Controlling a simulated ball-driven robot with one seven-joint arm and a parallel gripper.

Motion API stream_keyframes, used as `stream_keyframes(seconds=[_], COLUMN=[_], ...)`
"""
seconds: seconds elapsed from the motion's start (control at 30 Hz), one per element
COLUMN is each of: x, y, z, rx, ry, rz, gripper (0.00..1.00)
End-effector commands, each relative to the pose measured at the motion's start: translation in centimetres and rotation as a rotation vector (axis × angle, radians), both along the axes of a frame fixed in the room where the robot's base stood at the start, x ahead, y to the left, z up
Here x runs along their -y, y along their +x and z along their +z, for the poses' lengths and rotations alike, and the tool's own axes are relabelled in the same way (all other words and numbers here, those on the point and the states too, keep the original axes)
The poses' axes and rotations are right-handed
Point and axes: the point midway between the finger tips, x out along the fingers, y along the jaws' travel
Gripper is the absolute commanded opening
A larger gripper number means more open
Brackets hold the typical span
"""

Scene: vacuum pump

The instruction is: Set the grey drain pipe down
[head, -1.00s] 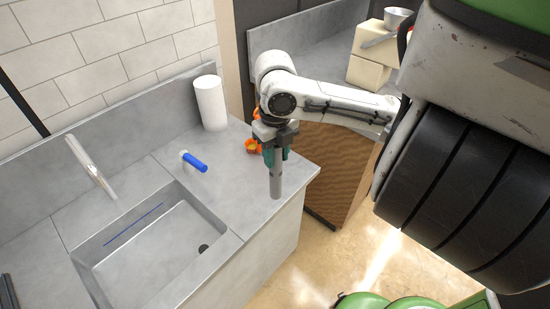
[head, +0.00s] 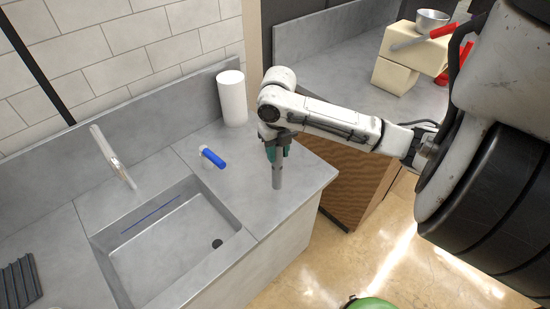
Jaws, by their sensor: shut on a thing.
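The grey drain pipe (head: 277,177) is held upright below my gripper (head: 277,153), at the right part of the grey counter (head: 310,185). My gripper points down and its greenish fingers are shut on the upper part of the pipe. The pipe's lower end shows against the counter top near its front edge. I cannot tell whether it touches the surface.
A sink basin (head: 165,245) with a faucet (head: 110,155) lies to the left. A dark ribbed mat (head: 20,283) is at far left.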

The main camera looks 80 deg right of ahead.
Motion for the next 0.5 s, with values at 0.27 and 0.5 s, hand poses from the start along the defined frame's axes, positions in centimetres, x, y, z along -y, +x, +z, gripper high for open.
stream_keyframes(seconds=[0.27, 0.5], x=[0.6, 0.7], y=[1.1, 1.0], z=[-2.1, -4.4], rx=[0.000, 0.001], ry=[0.004, 0.001], rz=[-0.001, -0.002], gripper=[0.00, 0.00])
